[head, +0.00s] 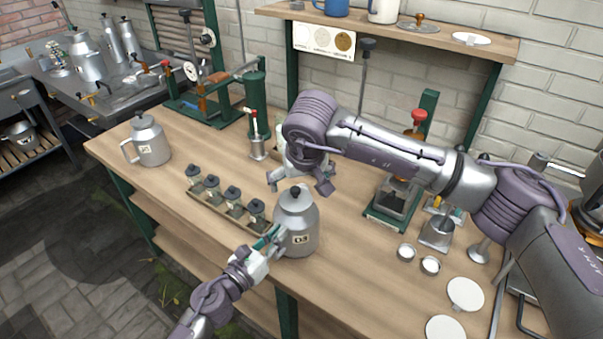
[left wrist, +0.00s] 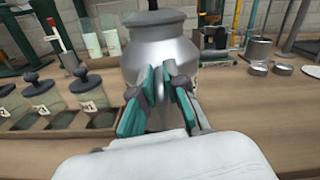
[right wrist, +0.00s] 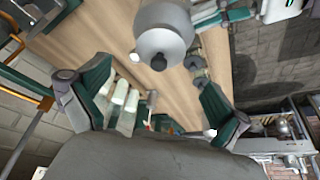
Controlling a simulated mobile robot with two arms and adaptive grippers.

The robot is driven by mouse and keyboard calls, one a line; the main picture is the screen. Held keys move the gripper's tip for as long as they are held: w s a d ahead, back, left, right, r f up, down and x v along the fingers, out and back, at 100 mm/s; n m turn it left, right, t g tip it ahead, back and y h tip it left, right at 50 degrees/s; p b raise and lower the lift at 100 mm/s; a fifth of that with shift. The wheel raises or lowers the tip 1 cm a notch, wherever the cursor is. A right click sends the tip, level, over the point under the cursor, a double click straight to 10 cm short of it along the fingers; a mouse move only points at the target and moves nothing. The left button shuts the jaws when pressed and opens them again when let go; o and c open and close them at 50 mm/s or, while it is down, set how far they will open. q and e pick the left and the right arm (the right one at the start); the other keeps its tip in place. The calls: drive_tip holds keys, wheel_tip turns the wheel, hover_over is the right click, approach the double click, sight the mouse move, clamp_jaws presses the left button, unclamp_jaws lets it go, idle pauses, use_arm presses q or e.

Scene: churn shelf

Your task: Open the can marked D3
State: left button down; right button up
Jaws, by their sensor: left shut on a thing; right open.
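The grey metal can marked D3 (head: 303,241) stands upright near the front edge of the workbench. Its lid with a dark knob (head: 295,192) is on. The can also shows in the left wrist view (left wrist: 160,48) and the right wrist view (right wrist: 165,17). My left gripper (head: 273,238) is shut at the can's side, apparently on its handle; the fingers hide the grip point. My right gripper (head: 299,184) is open and empty, just above and behind the lid. In the right wrist view, the knob lies just beyond its spread fingertips (right wrist: 155,82).
A rack of several small dark-lidded jars (head: 226,213) stands left of the can. Another grey can (head: 151,145) stands at the bench's left. A press (head: 394,200), small tins (head: 430,265) and white discs (head: 465,293) are to the right. Bare wood lies right of the can.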

sight(298, 192)
use_arm(q)
drive_tip(key=shift+a+f, duration=0.1)
drive_tip(key=shift+f, duration=0.05)
use_arm(e)
drive_tip(key=x, duration=0.8)
drive_tip(key=c, duration=1.2)
drive_tip(key=shift+r, duration=0.15)
drive_tip(key=shift+c, duration=0.6)
use_arm(q)
drive_tip(key=shift+s, duration=0.1)
use_arm(e)
drive_tip(key=shift+s+d+r, duration=0.1)
drive_tip(key=shift+d+r, duration=0.05)
drive_tip(key=shift+r, duration=0.15)
clamp_jaws()
drive_tip(key=shift+r, duration=0.3)
drive_tip(key=shift+f, duration=0.1)
